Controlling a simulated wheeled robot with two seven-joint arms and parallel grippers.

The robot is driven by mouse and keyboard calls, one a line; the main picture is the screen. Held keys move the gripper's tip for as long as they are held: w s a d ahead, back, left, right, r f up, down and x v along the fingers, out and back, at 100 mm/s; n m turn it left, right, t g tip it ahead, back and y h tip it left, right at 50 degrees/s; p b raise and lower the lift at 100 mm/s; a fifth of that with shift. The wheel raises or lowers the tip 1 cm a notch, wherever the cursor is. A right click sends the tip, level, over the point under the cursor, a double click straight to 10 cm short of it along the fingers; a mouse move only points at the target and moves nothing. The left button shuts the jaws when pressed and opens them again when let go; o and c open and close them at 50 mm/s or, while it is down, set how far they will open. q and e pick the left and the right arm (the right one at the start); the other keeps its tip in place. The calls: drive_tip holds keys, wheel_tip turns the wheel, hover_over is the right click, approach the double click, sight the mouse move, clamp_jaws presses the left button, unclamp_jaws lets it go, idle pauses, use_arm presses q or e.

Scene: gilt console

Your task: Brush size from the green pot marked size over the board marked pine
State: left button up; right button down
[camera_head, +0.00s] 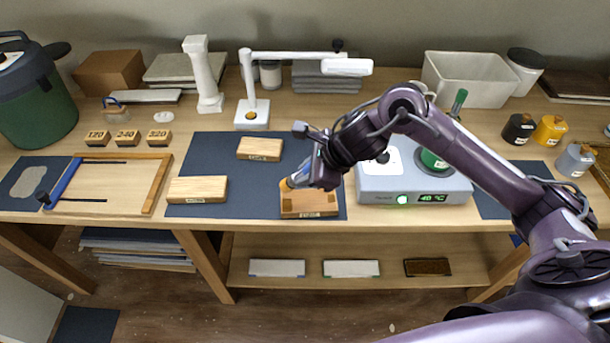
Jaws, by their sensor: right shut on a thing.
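My right gripper (314,172) is shut on a brush (299,177) with an orange tip and a bluish part near the jaws. The brush points down-left, its tip at or just above the back left of a wooden board (311,211). This board has darker brown patches on its top. Two other labelled boards, one at the back (259,146) and one at the left (197,187), lie on the dark blue mat. The board labels are too small to read. The green pot (432,160) sits in the heater, partly hidden by my right arm. My left gripper is out of view.
The heater (410,190) shows a green light and display. A green-handled tool (459,100) stands behind my right arm. A white stand (252,112) with an overhead arm is behind the mat. A wooden frame (160,183) lies left, small jars (550,130) right.

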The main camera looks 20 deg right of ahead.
drive_tip(key=shift+w+d+r+p, duration=0.15)
drive_tip(key=shift+r+p, duration=0.25)
drive_tip(key=shift+r, duration=0.5)
drive_tip(key=shift+s+r, duration=0.2)
drive_tip(key=shift+r, duration=0.2)
drive_tip(key=shift+w, duration=0.1)
